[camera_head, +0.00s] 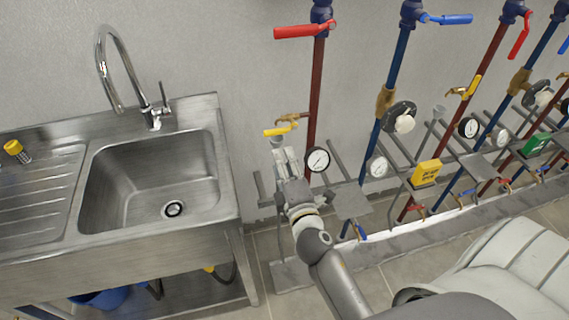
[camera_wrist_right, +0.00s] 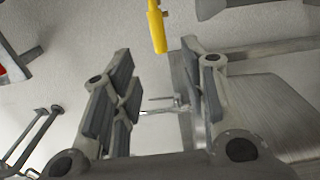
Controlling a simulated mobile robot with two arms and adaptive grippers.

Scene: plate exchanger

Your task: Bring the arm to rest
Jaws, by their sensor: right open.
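My right arm reaches up from the lower right in the head view, and its gripper (camera_head: 287,163) is beside the leftmost red pipe, just below a yellow valve handle (camera_head: 277,131). In the right wrist view the two fingers of the gripper (camera_wrist_right: 155,95) stand apart with nothing between them. The yellow handle (camera_wrist_right: 156,27) shows beyond the fingertips, apart from them. My left gripper is not in view.
A steel sink (camera_head: 160,185) with a tall faucet (camera_head: 105,70) stands at left. Red pipes and blue pipes (camera_head: 395,75) with gauges (camera_head: 318,160), valves and grey brackets line the wall at right. A yellow box (camera_head: 425,173) sits among them. Tiled floor (camera_head: 400,275) is in front.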

